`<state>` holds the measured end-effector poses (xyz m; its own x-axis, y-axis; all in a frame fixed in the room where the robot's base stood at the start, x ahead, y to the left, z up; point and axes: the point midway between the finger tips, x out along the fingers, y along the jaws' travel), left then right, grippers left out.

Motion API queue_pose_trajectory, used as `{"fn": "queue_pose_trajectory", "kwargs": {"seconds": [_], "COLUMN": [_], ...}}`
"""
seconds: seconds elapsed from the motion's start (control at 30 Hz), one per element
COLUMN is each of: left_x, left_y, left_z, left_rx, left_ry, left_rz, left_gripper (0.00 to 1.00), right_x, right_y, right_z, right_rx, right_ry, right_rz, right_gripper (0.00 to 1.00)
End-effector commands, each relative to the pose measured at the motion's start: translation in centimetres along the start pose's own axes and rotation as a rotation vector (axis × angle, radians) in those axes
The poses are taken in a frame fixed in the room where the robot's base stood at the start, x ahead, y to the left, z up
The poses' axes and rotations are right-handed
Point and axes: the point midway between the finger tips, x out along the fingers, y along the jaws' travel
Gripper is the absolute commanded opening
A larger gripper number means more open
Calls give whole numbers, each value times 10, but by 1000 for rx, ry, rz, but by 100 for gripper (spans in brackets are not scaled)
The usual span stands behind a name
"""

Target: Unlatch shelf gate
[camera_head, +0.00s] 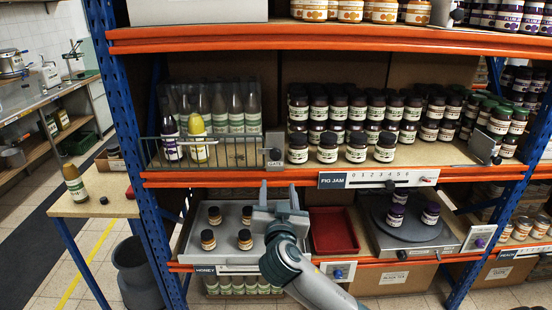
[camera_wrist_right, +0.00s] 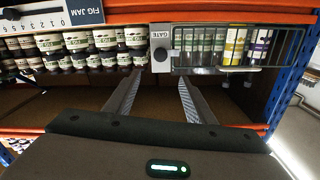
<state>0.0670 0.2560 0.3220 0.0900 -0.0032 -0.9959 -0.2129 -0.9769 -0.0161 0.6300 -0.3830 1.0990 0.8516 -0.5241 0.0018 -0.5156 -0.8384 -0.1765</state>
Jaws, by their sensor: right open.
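The wire shelf gate (camera_head: 225,152) stands upright across the front of a bay of bottles on the middle shelf. At its right end is a grey latch plate (camera_head: 274,142) with a dark knob and a GATE label; the plate also shows in the right wrist view (camera_wrist_right: 160,36). The gate looks closed. My right gripper (camera_head: 278,193) is open and empty, below the latch and apart from it, in front of the lower shelf. In the right wrist view its fingers (camera_wrist_right: 159,80) point toward the latch with a gap between them. My left gripper is out of view.
Behind the gate stand a yellow bottle (camera_head: 197,132) and several others. Fig jam jars (camera_head: 327,148) stand right of the latch. Below are a grey tray (camera_head: 190,245) with several jars, a red tray (camera_head: 334,247) and a turntable (camera_head: 408,228). A blue post (camera_head: 118,110) rises at left.

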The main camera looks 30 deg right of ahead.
Motion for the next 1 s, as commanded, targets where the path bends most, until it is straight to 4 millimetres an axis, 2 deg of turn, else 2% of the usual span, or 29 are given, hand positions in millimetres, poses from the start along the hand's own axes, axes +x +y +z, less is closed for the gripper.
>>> {"fn": "queue_pose_trajectory", "kwargs": {"seconds": [0.27, 0.47, 0.67, 1.0], "left_x": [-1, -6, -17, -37], "left_y": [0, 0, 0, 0], "left_z": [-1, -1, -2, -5], "left_rx": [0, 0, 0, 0], "left_ry": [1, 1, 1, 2], "left_rz": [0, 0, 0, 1], "left_gripper": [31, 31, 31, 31], "right_x": [2, 16, 44, 104], "right_y": [0, -1, -1, -1], "right_z": [0, -1, -2, -2], "right_rx": [-2, -4, -7, -5], "right_ry": [-1, 0, 0, -1], "right_rz": [-1, -1, 0, 1], "right_gripper": [50, 50, 50, 50]}}
